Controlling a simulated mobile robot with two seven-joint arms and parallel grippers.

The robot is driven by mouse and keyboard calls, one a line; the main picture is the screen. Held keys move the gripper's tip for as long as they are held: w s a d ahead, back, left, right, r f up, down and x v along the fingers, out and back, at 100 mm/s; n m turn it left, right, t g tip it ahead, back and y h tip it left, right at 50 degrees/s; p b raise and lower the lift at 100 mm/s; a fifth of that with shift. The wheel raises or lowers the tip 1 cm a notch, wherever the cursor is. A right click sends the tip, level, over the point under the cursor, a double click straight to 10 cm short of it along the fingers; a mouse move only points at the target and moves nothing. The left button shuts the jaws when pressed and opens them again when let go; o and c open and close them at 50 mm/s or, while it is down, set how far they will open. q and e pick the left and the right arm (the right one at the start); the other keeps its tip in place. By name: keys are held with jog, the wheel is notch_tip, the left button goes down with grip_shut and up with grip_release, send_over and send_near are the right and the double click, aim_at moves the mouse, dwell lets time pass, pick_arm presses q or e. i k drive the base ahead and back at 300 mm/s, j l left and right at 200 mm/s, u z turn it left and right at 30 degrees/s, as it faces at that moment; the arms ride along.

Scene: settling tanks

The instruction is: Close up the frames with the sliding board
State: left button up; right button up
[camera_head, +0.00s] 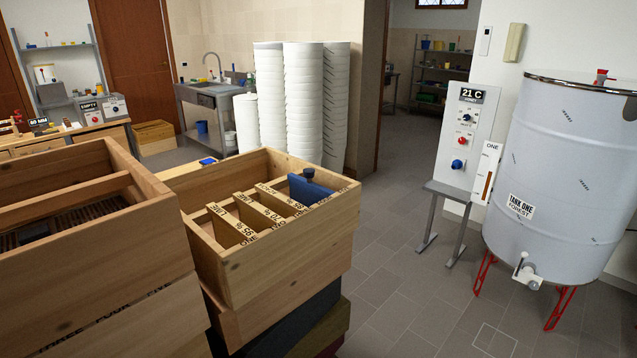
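Several wooden frames (232,224) with dark lettering on their top bars hang side by side in an open wooden box (262,272) at the centre. A blue board (312,188) with a dark round knob on top stands in the same box, at the right end of the row of frames. Gaps show between some frames, and bare room lies between the board and the box's right wall. The lower parts of the frames and board are hidden by the box walls. Neither of my grippers is in view.
Another open wooden box (95,255) stands close on the left, with a bar across it. A steel tank (555,175) on red legs and a small grey stand (450,192) are at right. Tall white stacks (303,105) stand behind. The tiled floor (390,270) between is clear.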

aim_at(308, 193)
jog(key=i+l+u, duration=0.2)
jog(key=i+l, duration=0.15)
jog(key=l, duration=0.3)
jog(key=i+l+u, duration=0.1)
jog(key=l, duration=0.25)
jog(key=i+l+u, duration=0.1)
jog(key=i+l, duration=0.15)
jog(key=l, duration=0.15)
jog(key=i+l+u, duration=0.1)
jog(key=l, duration=0.25)
jog(key=i+l+u, duration=0.1)
jog(key=l, duration=0.3)
jog(key=i+l+u, duration=0.1)
jog(key=l, duration=0.3)
jog(key=i+l+u, duration=0.1)
jog(key=l, duration=0.3)
jog(key=i, duration=0.1)
